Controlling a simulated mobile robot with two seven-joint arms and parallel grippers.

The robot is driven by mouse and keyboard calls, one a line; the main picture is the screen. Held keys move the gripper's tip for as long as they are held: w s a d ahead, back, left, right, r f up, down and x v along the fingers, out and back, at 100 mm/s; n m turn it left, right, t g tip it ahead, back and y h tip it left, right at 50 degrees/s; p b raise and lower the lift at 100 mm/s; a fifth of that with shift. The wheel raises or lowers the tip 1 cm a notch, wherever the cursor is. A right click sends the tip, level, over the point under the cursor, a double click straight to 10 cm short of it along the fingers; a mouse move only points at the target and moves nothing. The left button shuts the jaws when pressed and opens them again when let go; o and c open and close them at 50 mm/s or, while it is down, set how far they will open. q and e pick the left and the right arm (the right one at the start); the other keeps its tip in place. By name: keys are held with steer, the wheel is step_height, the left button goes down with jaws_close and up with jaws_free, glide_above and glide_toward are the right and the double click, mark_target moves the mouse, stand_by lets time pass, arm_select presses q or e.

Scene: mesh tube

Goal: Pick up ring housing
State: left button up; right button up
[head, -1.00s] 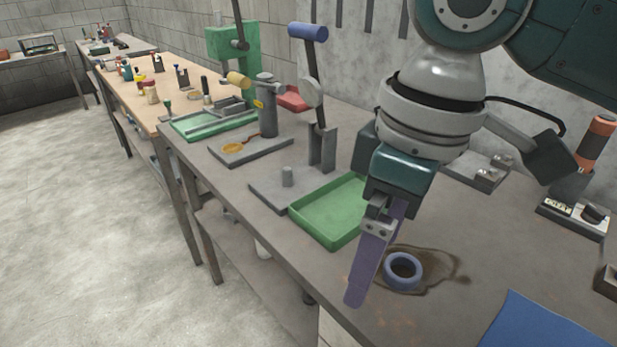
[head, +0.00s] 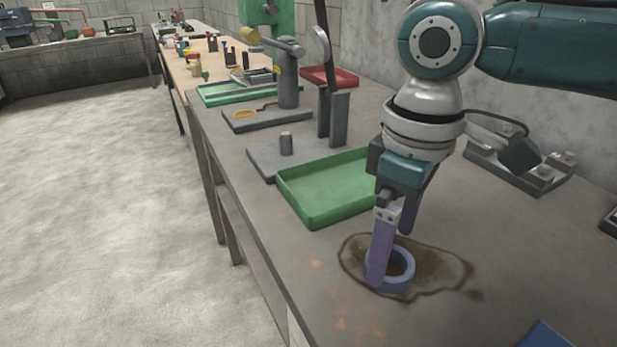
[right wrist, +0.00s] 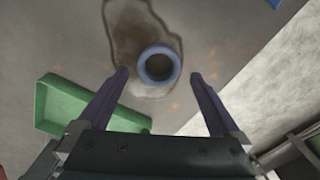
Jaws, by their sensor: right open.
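The ring housing is a blue-purple ring (head: 398,277) lying flat on the grey workbench, on a brown stain. In the right wrist view the ring (right wrist: 148,65) lies ahead of the fingertips, within the span between them and nearer the left finger. My right gripper (head: 392,258) is open, with its purple fingers pointing down. In the head view the near finger covers the left part of the ring. In the right wrist view the open gripper (right wrist: 160,75) holds nothing. Whether a finger touches the ring I cannot tell. My left gripper is not in view.
A green tray (head: 300,206) stands just left of the gripper, with a grey fixture (head: 262,160) with a peg behind it. A grey block fixture (head: 520,178) stands at right. The bench's front edge (head: 262,268) runs left of the ring. A blue sheet (head: 545,337) lies at front right.

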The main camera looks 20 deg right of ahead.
step_height(320, 180, down, 3)
steer(key=shift+r, duration=0.15)
jaws_close()
stand_by(0.8)
